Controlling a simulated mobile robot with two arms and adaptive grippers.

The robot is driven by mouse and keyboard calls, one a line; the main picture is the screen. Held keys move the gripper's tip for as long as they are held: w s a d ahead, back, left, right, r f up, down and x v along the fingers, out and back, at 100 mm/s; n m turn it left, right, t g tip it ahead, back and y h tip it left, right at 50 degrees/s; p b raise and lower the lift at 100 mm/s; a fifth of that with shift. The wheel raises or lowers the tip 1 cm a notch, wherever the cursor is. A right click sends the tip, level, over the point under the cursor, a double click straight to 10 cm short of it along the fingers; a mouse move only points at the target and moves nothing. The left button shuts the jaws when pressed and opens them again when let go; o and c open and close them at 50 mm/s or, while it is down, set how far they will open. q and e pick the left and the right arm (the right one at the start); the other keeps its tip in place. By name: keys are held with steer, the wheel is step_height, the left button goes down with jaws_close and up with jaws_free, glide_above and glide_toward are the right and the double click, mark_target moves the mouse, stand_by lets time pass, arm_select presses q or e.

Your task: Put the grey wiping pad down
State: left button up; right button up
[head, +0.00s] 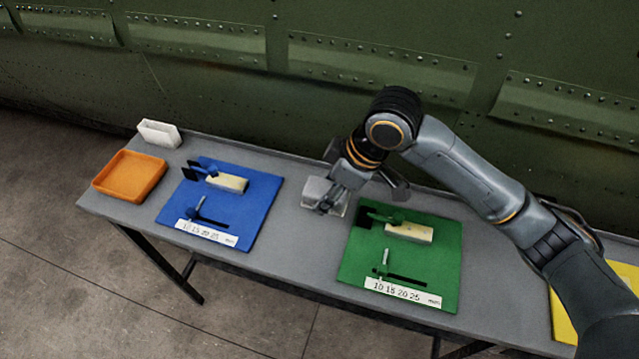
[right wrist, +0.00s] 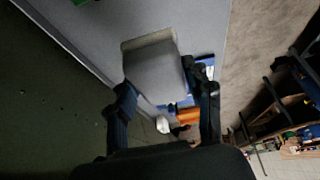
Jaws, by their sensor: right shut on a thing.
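The grey wiping pad (head: 313,189) is at the middle of the grey table, between the blue mat and the green mat. My right gripper (head: 328,203) is shut on it, reaching down from the right arm. In the right wrist view the pad (right wrist: 152,68) shows as a pale grey block between the two dark fingers of the right gripper (right wrist: 163,98). I cannot tell whether its underside touches the table top. My left gripper is not in view.
The grey table (head: 290,235) stands along a green riveted fuselage wall (head: 230,85). A blue mat (head: 255,205) and a green mat (head: 445,265) carry pale blocks and dark tools. An orange tray (head: 130,175), a white box (head: 159,133) and a yellow mat (head: 565,315) lie farther out.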

mark_target(324, 181)
steer(key=w, duration=0.1)
steer(key=w+f, duration=0.1)
steer(key=w, duration=0.1)
steer(key=w+f, duration=0.1)
steer(key=shift+w+a+f, duration=0.15)
steer(key=shift+a, duration=0.25)
steer(key=w+f, duration=0.2)
steer(key=f, duration=0.1)
steer(key=w+f+p, duration=0.1)
steer(key=shift+w+a+f, duration=0.2)
steer(key=shift+w+a, duration=0.05)
steer(key=shift+a, duration=0.1)
steer(key=shift+w+f, duration=0.15)
steer(key=shift+f, duration=0.05)
step_height(324, 181, down, 3)
steer(key=shift+w+p, duration=0.15)
steer(key=shift+p, duration=0.55)
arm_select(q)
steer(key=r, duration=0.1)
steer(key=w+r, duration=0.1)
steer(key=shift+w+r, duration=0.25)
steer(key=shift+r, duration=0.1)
arm_select(e)
steer(key=shift+f, duration=0.2)
steer(key=o, duration=1)
steer(key=shift+f, duration=0.1)
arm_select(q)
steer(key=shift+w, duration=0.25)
